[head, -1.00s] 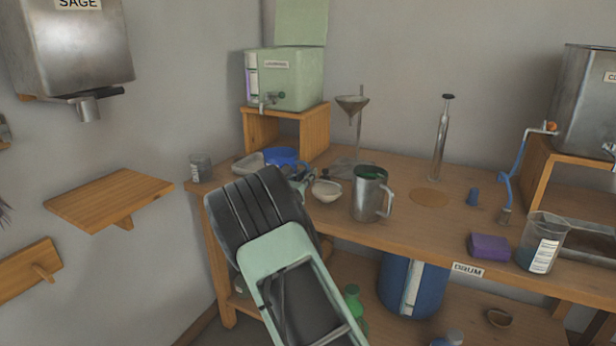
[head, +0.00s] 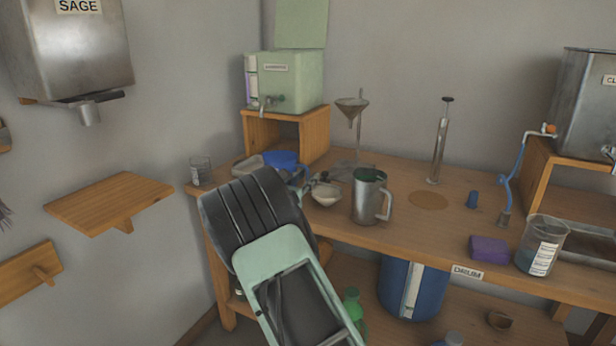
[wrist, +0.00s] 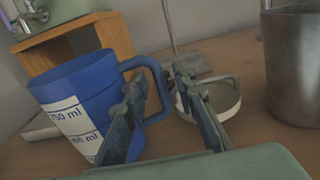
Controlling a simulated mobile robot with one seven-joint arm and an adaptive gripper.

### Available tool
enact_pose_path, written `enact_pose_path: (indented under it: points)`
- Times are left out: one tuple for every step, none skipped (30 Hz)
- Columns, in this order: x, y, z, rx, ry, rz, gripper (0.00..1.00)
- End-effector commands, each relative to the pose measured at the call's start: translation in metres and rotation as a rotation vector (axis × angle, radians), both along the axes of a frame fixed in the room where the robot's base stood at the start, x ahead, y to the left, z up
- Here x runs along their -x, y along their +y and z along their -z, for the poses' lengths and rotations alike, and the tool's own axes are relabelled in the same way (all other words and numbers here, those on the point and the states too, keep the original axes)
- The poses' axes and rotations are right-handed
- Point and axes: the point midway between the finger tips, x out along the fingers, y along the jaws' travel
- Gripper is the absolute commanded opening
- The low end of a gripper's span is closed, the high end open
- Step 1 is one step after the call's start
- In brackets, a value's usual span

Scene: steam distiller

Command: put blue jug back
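The blue jug (head: 283,158) stands on the bench in front of the small wooden stand under the pale green lavender tank. In the wrist view, the blue jug (wrist: 75,98) shows white volume labels, and its handle points right. My gripper (wrist: 159,80) is open, with one finger in front of the jug's body and the other just right of the handle. The handle lies between the fingers with visible gaps. In the head view my arm hides most of the gripper.
The wooden stand (head: 316,128) rises behind the jug. An empty wall shelf (head: 105,200) is at left.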

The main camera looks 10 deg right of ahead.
Motion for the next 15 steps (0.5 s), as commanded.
enact_pose_path:
  points:
    - [0.008,0.008,-0.002,0.000,0.001,-0.004,0.25]
    - [0.013,0.011,-0.003,0.000,0.001,-0.004,0.25]
    - [0.021,0.017,-0.002,0.000,0.002,-0.004,0.25]
    - [0.026,0.021,-0.003,0.000,0.001,-0.004,0.25]
    - [0.032,0.025,-0.003,0.000,0.001,-0.004,0.25]
    - [0.040,0.030,-0.003,0.001,0.002,-0.005,0.25]
    - [0.045,0.034,-0.003,0.002,0.001,-0.004,0.25]
    - [0.050,0.037,-0.003,0.001,0.002,-0.004,0.25]
    - [0.057,0.042,-0.003,0.001,0.001,-0.004,0.25]
    - [0.061,0.045,-0.003,0.001,0.001,-0.003,0.25]
    - [0.065,0.047,-0.003,0.001,0.001,-0.003,0.25]
    - [0.070,0.051,-0.003,0.000,0.000,-0.003,0.25]
    - [0.074,0.053,-0.003,0.001,0.001,-0.002,0.25]
    - [0.077,0.055,-0.002,0.000,0.001,-0.002,0.25]
    - [0.080,0.058,-0.002,0.001,0.001,-0.002,0.25]
